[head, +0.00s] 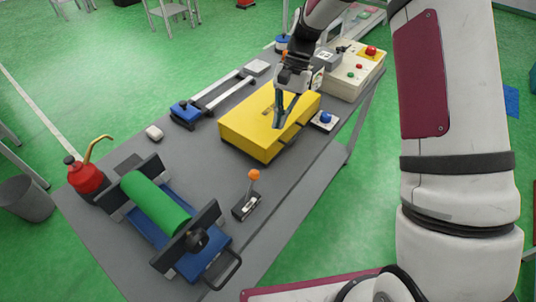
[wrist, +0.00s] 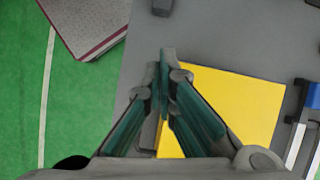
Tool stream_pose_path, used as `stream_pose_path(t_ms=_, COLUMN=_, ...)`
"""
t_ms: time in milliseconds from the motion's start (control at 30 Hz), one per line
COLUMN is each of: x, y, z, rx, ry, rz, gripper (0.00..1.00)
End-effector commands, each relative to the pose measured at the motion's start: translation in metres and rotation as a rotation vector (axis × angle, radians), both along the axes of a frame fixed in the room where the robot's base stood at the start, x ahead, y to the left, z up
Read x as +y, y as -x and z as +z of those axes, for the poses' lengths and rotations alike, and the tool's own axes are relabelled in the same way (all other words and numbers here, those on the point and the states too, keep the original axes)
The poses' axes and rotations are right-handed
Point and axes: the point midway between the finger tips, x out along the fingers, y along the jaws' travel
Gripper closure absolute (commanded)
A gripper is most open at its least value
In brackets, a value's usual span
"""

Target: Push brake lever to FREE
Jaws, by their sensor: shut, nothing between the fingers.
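The brake lever is likely the small lever with an orange ball knob (head: 253,175) on a dark base plate (head: 246,205), near the table's front edge in the head view. It leans slightly up and right. No FREE marking is readable. My gripper (head: 278,122) is above the front part of the yellow box (head: 245,128), behind and right of the lever and apart from it. In the wrist view my gripper's fingers (wrist: 165,62) come together at the tips, with nothing held.
The green roller (head: 155,201) on its blue stand is left of the lever. A red oil can (head: 85,177) stands at the table's left corner. A blue button (head: 325,118) and a control box (head: 352,72) are to the right. Grey table (head: 205,150) is bare between box and roller.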

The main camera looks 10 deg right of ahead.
Motion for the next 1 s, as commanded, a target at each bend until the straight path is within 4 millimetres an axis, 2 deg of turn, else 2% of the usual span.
stream_pose_path(t_ms=300, x=0.000, y=0.000, z=0.000, rx=0.000, ry=0.000, rz=0.000, gripper=1.00)
stream_pose_path(t_ms=433, x=0.003, y=0.004, z=-0.007, rx=0.002, ry=-0.001, rz=0.001, gripper=1.00)
stream_pose_path(t_ms=567, x=0.008, y=0.012, z=-0.023, rx=0.004, ry=0.000, rz=0.002, gripper=1.00)
stream_pose_path(t_ms=933, x=0.029, y=0.039, z=-0.086, rx=0.004, ry=-0.001, rz=0.001, gripper=1.00)
stream_pose_path(t_ms=967, x=0.031, y=0.041, z=-0.091, rx=0.005, ry=0.000, rz=0.002, gripper=1.00)
stream_pose_path(t_ms=1000, x=0.035, y=0.047, z=-0.084, rx=0.000, ry=0.000, rz=0.003, gripper=1.00)
